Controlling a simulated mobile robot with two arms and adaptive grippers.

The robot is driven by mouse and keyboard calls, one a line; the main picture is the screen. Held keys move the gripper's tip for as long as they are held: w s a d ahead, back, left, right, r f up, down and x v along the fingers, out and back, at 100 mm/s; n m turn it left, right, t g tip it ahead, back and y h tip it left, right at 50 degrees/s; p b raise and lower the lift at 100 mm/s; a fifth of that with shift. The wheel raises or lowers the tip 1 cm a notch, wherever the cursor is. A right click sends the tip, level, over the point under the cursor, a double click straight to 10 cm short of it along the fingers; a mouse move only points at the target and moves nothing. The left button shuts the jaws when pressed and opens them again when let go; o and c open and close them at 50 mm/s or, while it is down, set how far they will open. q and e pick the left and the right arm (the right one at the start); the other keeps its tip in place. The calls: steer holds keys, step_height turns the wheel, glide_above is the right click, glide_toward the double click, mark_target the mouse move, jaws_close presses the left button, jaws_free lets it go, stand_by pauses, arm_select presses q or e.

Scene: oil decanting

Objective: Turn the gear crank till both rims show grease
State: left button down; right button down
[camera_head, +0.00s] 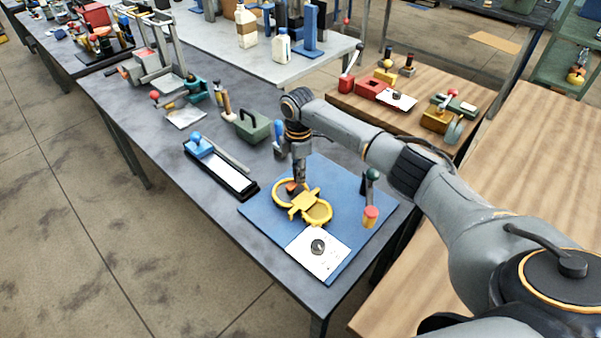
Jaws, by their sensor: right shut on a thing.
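A yellow double-ring gear housing (318,212) lies on a blue mat (262,216) near the table's front end. My right gripper (296,183) reaches down from above at the housing's back left. It is shut on a small orange-red knob (291,187), which looks like the crank's handle; the crank arm is mostly hidden. The rings' inner faces are too small to tell whether grease shows on the rims. A white card (330,262) with a dark round piece (318,246) lies in front of the housing. My left gripper is out of view.
A dark green upright part with an orange-red end (370,215) stands at the mat's right edge. A black tray with a white sheet (222,170) and a green box (253,127) sit behind left. A wooden table (545,140) is at right.

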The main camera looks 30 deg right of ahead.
mark_target(283, 187)
steer(key=n, duration=0.3)
steer(key=w+n, duration=0.1)
steer(key=shift+a+f+n+b, duration=0.1)
steer(key=shift+a+n+b, duration=0.2)
steer(key=shift+a+b, duration=0.1)
steer(key=n, duration=0.3)
steer(key=w+a+n, duration=0.1)
steer(key=shift+n+b, duration=0.3)
steer(key=shift+b, duration=0.1)
steer(key=n, duration=0.2)
steer(key=a+n, duration=0.1)
steer(key=n, duration=0.1)
steer(key=shift+w+n, duration=0.1)
steer(key=shift+n, duration=0.2)
steer(key=shift+a+n+b, duration=0.2)
steer(key=shift+a+n, duration=0.1)
steer(key=shift+n, duration=0.8)
steer(key=shift+a+n+b, duration=0.15)
steer(key=shift+a+n, duration=0.15)
steer(key=shift+n, duration=0.8)
steer(key=c, duration=1.1)
jaws_free()
steer(key=shift+c, duration=0.2)
step_height(283, 187, up, 12)
